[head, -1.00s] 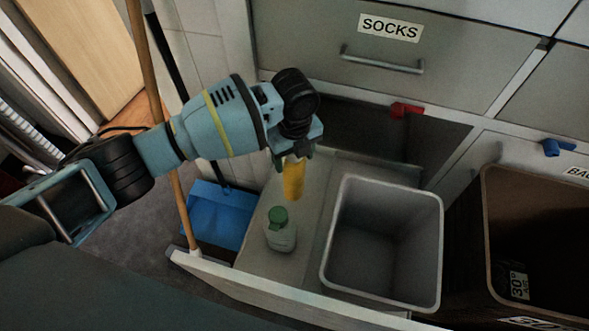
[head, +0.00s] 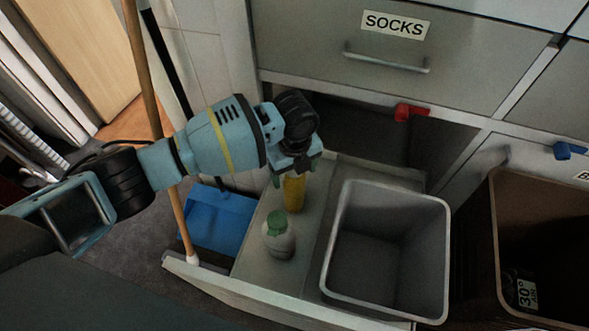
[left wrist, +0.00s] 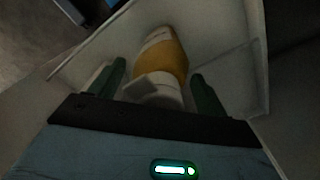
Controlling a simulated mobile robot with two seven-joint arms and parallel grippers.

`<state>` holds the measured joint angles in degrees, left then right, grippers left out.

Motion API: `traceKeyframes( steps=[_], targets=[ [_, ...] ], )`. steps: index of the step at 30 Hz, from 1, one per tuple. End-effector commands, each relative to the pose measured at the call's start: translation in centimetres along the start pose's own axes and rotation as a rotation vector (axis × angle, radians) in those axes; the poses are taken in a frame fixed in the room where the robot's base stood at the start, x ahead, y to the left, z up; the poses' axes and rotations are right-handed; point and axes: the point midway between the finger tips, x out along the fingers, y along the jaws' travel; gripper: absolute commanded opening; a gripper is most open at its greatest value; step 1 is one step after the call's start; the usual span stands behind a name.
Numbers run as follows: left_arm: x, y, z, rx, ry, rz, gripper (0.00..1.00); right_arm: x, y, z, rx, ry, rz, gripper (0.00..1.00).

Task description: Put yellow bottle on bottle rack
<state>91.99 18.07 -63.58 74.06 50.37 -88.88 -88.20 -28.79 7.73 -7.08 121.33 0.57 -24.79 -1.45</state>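The yellow bottle (head: 294,193) stands in the pulled-out drawer, behind a white bottle with a green cap (head: 279,236). My left gripper (head: 294,174) is directly above the yellow bottle and hides its top. In the left wrist view the yellow bottle (left wrist: 166,62) has a white cap and lies between the two green fingers (left wrist: 160,85), with narrow gaps seen at its sides. The fingers look open around it. The light shelf surface (head: 318,200) of the drawer, left of the grey bin, bears both bottles. My right gripper is not in view.
A grey bin (head: 343,240) fills the drawer's right part. A brown bin (head: 492,220) is further right. A blue dustpan (head: 222,220) and a wooden broom handle (head: 150,90) are left of the drawer. The SOCKS drawer front (head: 460,60) is above, behind my gripper.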

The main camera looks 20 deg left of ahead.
Motion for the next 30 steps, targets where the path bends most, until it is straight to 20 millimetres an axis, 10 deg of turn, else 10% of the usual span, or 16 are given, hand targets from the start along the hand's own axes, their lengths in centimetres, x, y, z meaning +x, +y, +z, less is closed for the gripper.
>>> traceKeyframes(
  steps=[14,30],
  targets=[
    [-1.1,0.0,0.0,0.0,-0.001,-0.002,0.85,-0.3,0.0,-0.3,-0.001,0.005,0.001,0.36],
    [-10.8,0.0,0.0,0.0,-0.002,-0.003,0.85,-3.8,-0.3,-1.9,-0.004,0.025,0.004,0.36]
  ],
)
